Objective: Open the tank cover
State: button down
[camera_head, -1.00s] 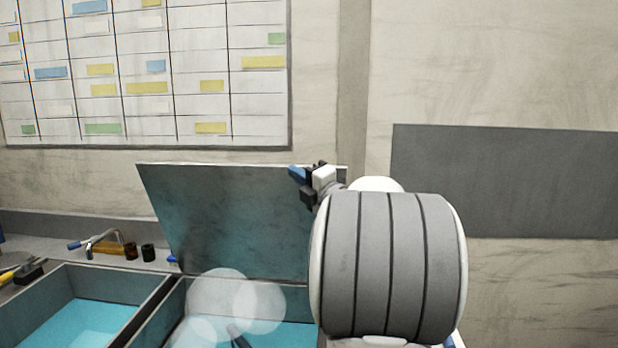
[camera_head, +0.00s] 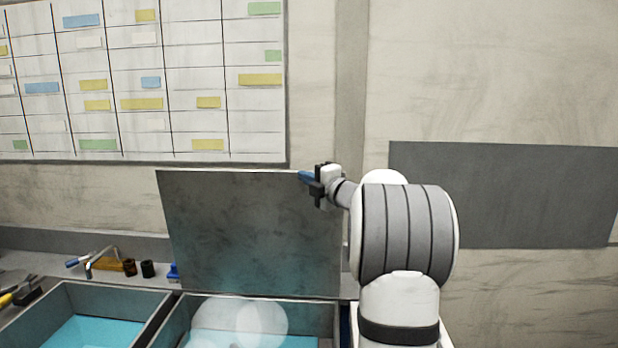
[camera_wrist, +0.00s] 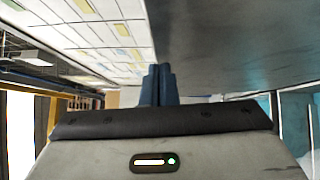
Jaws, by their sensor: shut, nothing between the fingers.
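The tank cover (camera_head: 248,235) is a flat grey panel standing nearly upright at the back of the right-hand tank (camera_head: 172,325). The tank is uncovered, with blue water and pale round shapes inside. My gripper (camera_head: 305,177) is at the cover's upper right edge, on its front side. In the wrist view my gripper (camera_wrist: 158,78) has its blue fingers together and empty. The cover's face (camera_wrist: 235,45) fills the upper right of that view, close beside the fingers. I cannot tell whether they touch it.
A second open tank (camera_head: 105,295) with blue water stands to the left. Small bottles (camera_head: 148,269) and a bent metal fitting (camera_head: 100,256) lie on the bench behind it. A planning board (camera_head: 140,80) hangs on the wall. The space above the tanks is clear.

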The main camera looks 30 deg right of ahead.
jog(key=shift+a, duration=0.15)
jog(key=shift+s+a+f+b, duration=0.2)
jog(key=shift+s+a+b, duration=0.1)
jog(key=shift+s+b, duration=0.25)
jog(key=a+r+b+v, duration=0.15)
jog(key=b+v, duration=0.35)
jog(key=v, duration=0.7)
jog(key=s+a+f+m+g+h, duration=0.4)
jog(key=s+a+f+m+g, duration=1.1)
jog(key=s+a+f+m, duration=0.6)
jog(key=s+a+f, duration=0.4)
jog(key=s+f, duration=0.1)
jog(key=shift+s+a+f, duration=0.25)
jog(key=shift+s+f, duration=0.05)
jog(key=shift+f, duration=0.1)
